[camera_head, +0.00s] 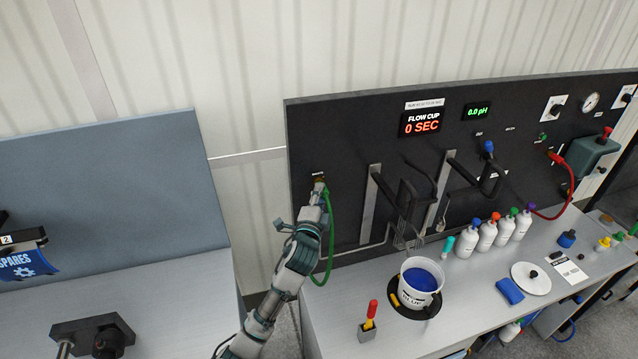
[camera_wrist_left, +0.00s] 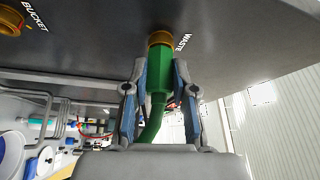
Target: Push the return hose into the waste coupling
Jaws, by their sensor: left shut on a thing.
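The green return hose (camera_head: 329,240) hangs from my left gripper (camera_head: 318,196) down beside my arm toward the bench. My left gripper is at the left end of the dark panel, its fingers shut around the hose's green end (camera_wrist_left: 159,72), as the left wrist view shows. The brass waste coupling (camera_wrist_left: 160,39), beside the WASTE label, meets the top of the green end; they look in line and touching. How deep the end sits inside it cannot be told. In the head view the coupling (camera_head: 319,178) shows just above the fingers. My right gripper is not in view.
A second brass coupling (camera_wrist_left: 10,20), labelled BUCKET, is on the same panel. A white bucket of blue liquid (camera_head: 420,284) stands on the bench, with several bottles (camera_head: 487,236) behind. Metal brackets (camera_head: 371,205) stick out right of my gripper. A blue-grey board (camera_head: 110,200) stands left.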

